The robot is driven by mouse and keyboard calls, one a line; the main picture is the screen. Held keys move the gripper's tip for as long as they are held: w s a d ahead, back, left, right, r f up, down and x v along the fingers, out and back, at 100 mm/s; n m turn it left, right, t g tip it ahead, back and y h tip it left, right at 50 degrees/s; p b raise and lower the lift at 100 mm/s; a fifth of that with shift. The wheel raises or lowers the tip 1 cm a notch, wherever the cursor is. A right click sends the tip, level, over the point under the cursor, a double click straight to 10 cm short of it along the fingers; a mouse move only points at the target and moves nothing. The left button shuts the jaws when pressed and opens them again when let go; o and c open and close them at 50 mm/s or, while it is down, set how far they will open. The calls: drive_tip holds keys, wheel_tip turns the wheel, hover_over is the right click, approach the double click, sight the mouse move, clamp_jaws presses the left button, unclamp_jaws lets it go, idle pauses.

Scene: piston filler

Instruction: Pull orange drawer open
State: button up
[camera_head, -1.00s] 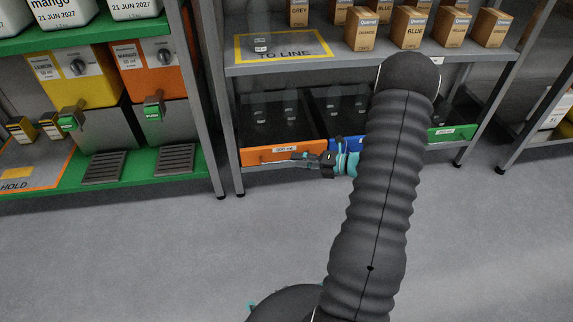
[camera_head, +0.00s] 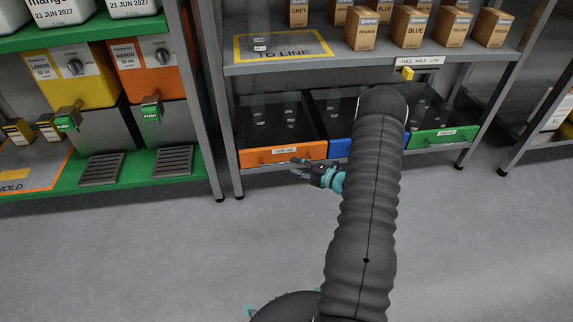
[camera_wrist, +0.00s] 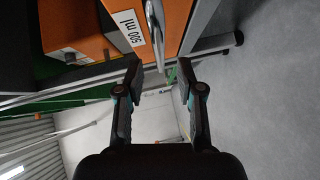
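The orange drawer (camera_head: 252,160) is at the left of a row of drawers under the middle shelf, and its front is level with the blue and green ones. In the wrist view its orange front (camera_wrist: 175,22) with a 500 ml label (camera_wrist: 132,27) fills the top. A pale bar handle (camera_wrist: 155,35) runs down from the top, and its lower end lies between my fingertips in the picture. My gripper (camera_head: 303,166) is just before the drawer's lower right front. In the wrist view my gripper (camera_wrist: 160,78) is open with nothing between the finger pads; contact with the handle cannot be told.
A blue drawer (camera_head: 340,148) and a green drawer (camera_head: 432,136) are to the right, the blue one partly hidden by my arm. Cartons (camera_head: 362,30) stand on the shelf above. A shelf leg (camera_head: 238,187) stands left of the drawer. The floor in front is clear.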

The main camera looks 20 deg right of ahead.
sight(288, 163)
drive_tip(key=shift+x, duration=2.4)
clamp_jaws()
